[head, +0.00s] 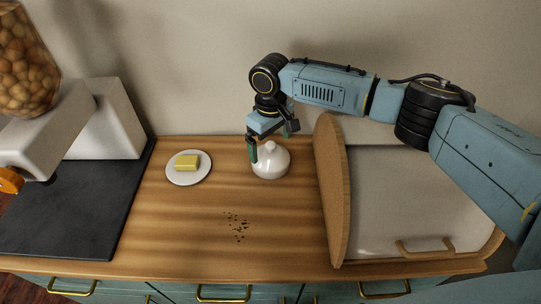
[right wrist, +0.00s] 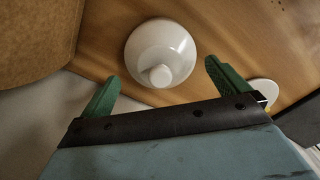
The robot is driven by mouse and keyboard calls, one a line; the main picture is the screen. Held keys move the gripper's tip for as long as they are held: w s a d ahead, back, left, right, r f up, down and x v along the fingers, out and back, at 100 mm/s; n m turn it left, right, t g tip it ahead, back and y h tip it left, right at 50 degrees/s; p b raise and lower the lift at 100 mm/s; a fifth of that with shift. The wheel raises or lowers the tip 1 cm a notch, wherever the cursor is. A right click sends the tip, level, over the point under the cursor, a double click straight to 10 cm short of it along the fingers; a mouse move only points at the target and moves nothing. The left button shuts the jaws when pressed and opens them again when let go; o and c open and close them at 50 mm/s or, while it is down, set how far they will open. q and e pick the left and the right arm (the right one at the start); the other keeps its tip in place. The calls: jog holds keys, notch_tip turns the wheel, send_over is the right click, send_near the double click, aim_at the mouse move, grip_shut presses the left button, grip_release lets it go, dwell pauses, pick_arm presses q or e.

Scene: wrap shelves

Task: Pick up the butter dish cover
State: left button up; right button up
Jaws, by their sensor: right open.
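The butter dish cover (head: 271,163) is a glossy white dome with a knob on top. It stands on the wooden counter left of the bread box. In the right wrist view the cover (right wrist: 160,50) lies just beyond and between my two green fingertips. My right gripper (head: 268,146) is open at the cover, with one finger showing at its left side; the right wrist view shows the spread fingers (right wrist: 162,82) with nothing held. A yellow butter block (head: 187,162) rests on a white round plate (head: 188,180) left of the cover. My left gripper is not in view.
A bread box (head: 330,190) with wooden sides stands close on the right. Dark crumbs (head: 237,226) lie on the counter (head: 190,235). A dark slab (head: 70,220) and a white appliance (head: 110,120) are at the left. The front-middle counter is otherwise clear.

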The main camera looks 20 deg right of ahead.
jog(key=shift+f, duration=0.95)
jog(key=c, duration=1)
jog(key=shift+s, duration=0.15)
jog(key=shift+c, duration=1)
